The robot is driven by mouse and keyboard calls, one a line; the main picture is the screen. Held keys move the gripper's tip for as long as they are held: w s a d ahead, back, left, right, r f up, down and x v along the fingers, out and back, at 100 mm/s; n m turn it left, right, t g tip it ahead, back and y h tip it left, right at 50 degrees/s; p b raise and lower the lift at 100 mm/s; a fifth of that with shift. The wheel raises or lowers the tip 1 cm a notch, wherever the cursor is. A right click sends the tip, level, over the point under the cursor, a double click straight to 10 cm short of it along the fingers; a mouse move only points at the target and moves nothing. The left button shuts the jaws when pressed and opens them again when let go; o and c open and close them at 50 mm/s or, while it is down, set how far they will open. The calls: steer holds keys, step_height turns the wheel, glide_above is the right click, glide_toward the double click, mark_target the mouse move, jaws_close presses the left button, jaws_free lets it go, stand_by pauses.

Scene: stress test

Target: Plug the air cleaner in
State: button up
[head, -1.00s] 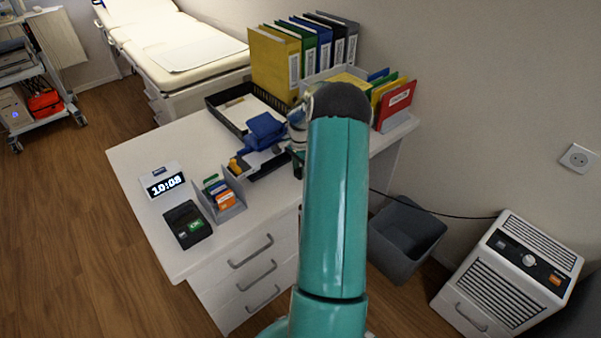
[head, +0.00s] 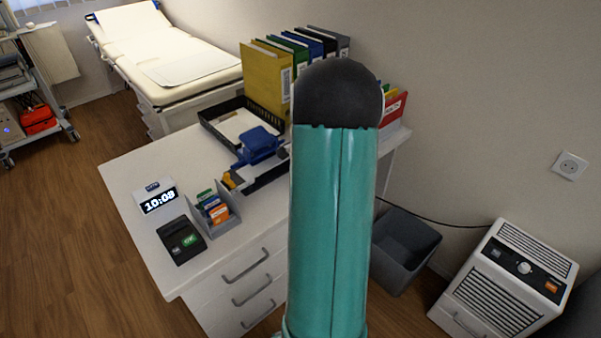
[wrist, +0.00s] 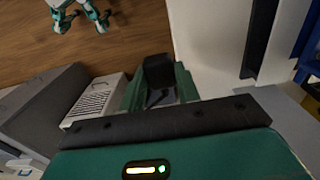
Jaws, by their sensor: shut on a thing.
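The air cleaner (head: 505,280) is a white box with grilles, a knob and an orange switch, standing on the floor at the right in the head view. It also shows in the wrist view (wrist: 95,101). Its black cord (head: 440,223) runs left and passes behind my arm. The wall socket (head: 570,165) is above the air cleaner, with nothing in it. In the wrist view my gripper (wrist: 158,88) is shut on a dark block, which looks like the plug (wrist: 158,72). My arm hides the gripper in the head view.
A grey bin (head: 403,250) stands between the desk (head: 135,170) and the air cleaner. The desk holds binders (head: 265,85), a clock (head: 158,198), a card terminal (head: 182,240) and a blue punch (head: 258,143). The wall right of the desk is bare around the socket.

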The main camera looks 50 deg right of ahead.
steer(key=shift+s+a+r, duration=0.4)
steer(key=shift+s+a, duration=0.05)
steer(key=shift+s, duration=0.3)
steer(key=shift+s+a+r, duration=0.35)
steer(key=shift+s+a, duration=0.05)
steer(key=shift+s, duration=0.35)
